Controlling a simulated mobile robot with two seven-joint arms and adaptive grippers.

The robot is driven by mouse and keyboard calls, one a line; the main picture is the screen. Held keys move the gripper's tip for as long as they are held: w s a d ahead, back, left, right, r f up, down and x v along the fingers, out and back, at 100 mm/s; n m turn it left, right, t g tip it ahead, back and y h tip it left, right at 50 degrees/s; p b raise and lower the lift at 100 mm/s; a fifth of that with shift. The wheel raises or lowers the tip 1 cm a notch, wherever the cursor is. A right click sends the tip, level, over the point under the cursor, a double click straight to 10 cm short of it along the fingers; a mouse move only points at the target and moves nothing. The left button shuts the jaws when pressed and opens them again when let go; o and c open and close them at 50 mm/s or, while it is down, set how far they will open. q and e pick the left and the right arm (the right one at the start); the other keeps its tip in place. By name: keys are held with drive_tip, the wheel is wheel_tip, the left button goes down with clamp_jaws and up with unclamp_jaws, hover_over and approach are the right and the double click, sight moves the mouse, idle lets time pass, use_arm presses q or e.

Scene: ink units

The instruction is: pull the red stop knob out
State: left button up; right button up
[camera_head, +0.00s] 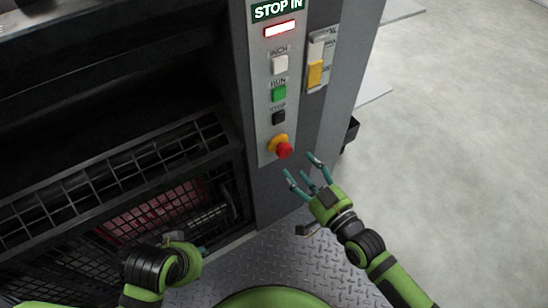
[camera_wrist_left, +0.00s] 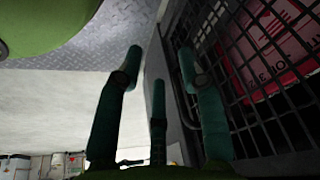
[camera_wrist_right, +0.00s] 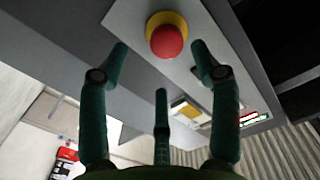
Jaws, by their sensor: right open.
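The red stop knob (camera_head: 284,150) sits on a yellow collar (camera_head: 278,141) at the bottom of the light grey control panel (camera_head: 265,105). In the right wrist view the red knob (camera_wrist_right: 167,41) shows beyond the fingertips, between them. My right gripper (camera_head: 303,172) is open and empty, just below and to the right of the knob, apart from it. My left gripper (camera_wrist_left: 158,62) has its fingers spread and empty beside the black wire grille (camera_wrist_left: 265,75). In the head view its fingers are mostly hidden behind its own wrist.
Above the knob are a black button (camera_head: 278,117), a green button (camera_head: 279,93), a white button (camera_head: 280,65) and a "STOP IN" sign (camera_head: 277,10). A yellow switch (camera_head: 315,74) is on the right. Open floor (camera_head: 450,130) lies to the right.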

sight(287, 153)
drive_tip(key=shift+w+a+r+y, duration=0.2)
drive_tip(key=shift+a+r+y, duration=0.1)
drive_tip(key=shift+a, duration=0.1)
use_arm(q)
drive_tip(key=w+d+r+t+h+b, duration=0.1)
drive_tip(key=w+d+r+t, duration=0.2)
drive_tip(key=w, duration=0.5)
drive_tip(key=shift+r+m+t+b, duration=0.3)
drive_tip(key=shift+r+t, duration=0.6)
drive_tip(key=shift+t, duration=0.2)
use_arm(e)
drive_tip(key=x, duration=0.6)
drive_tip(key=shift+w+a+r, duration=0.1)
drive_tip(key=shift+w, duration=0.1)
use_arm(q)
drive_tip(key=shift+w, duration=0.1)
